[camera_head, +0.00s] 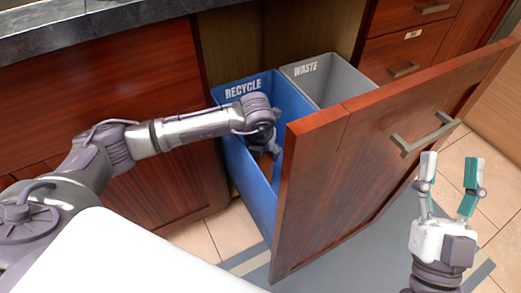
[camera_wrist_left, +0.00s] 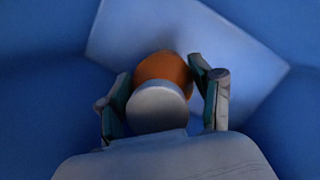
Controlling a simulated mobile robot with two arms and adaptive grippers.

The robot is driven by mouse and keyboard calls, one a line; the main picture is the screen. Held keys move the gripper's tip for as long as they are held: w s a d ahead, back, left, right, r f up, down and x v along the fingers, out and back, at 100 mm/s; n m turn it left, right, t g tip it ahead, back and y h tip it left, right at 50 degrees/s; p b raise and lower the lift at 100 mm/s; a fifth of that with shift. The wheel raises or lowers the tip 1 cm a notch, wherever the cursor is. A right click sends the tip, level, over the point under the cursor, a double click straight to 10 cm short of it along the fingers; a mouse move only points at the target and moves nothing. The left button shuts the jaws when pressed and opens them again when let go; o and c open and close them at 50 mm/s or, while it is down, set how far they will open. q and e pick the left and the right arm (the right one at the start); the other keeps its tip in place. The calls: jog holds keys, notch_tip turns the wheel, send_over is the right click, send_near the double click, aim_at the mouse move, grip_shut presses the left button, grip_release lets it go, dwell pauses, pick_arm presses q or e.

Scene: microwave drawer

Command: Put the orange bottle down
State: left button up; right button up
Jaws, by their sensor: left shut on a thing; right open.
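The orange bottle (camera_wrist_left: 163,68) shows in the left wrist view with its white cap (camera_wrist_left: 157,107) toward the camera. My left gripper (camera_wrist_left: 163,95) is shut on it, with one finger at each side. In the head view my left gripper (camera_head: 264,148) reaches down into the blue recycle bin (camera_head: 232,147), and only a small orange-brown patch shows beside it. Blue walls surround the bottle in the left wrist view, with a paler bin floor (camera_wrist_left: 215,40) beyond it. Whether the bottle touches the floor cannot be told. My right gripper (camera_head: 448,176) is open and empty at the right.
A grey waste bin (camera_head: 333,82) stands beside the recycle bin in the pulled-out drawer. The wooden drawer front (camera_head: 370,150) with its metal handle (camera_head: 425,135) stands between my two grippers. A dark countertop (camera_head: 75,28) is at upper left. A grey mat (camera_head: 350,250) lies on the tiled floor.

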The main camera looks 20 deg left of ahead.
pick_arm(q)
jog(key=o, duration=1.1)
pick_arm(e)
jog(key=shift+s+d+r+t, duration=0.1)
jog(key=shift+s+r+t, duration=0.2)
